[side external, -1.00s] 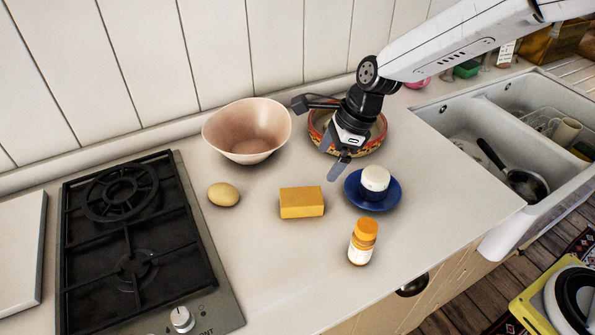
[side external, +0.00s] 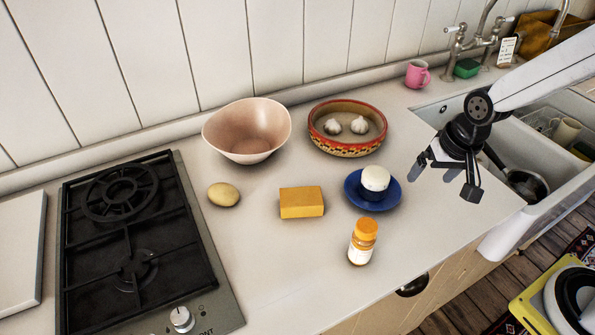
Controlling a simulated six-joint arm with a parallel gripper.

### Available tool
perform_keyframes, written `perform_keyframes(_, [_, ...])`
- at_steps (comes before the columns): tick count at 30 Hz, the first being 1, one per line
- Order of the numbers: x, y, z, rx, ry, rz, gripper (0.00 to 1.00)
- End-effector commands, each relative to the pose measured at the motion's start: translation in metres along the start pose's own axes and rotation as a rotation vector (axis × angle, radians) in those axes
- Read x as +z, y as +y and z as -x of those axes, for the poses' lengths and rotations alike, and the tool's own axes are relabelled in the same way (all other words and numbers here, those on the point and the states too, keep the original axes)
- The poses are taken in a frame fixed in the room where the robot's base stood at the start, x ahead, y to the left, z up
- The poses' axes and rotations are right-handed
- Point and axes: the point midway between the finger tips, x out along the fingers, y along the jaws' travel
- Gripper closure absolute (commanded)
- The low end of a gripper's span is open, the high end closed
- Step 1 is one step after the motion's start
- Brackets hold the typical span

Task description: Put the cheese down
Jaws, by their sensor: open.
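My gripper (side external: 446,181) is open and empty, to the right of the saucer near the sink's edge. It is apart from both pieces, with its two fingers spread.
A patterned bowl (side external: 347,150) with two garlic bulbs and a pink bowl (side external: 247,154) stand behind. A potato-like item (side external: 223,194), an orange-capped bottle (side external: 362,242) and a gas hob (side external: 140,240) are also there. The sink (side external: 437,111) is at right. The front counter is mostly clear.

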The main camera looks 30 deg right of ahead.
Motion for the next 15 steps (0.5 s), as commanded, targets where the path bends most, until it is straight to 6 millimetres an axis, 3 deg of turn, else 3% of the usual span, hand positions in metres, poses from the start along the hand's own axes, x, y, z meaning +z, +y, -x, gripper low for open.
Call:
perform_keyframes(6, [0.018,0.029,0.003,0.037,0.016,0.286,0.00])
perform_keyframes(15, [0.025,0.038,0.004,0.051,0.018,0.403,0.00])
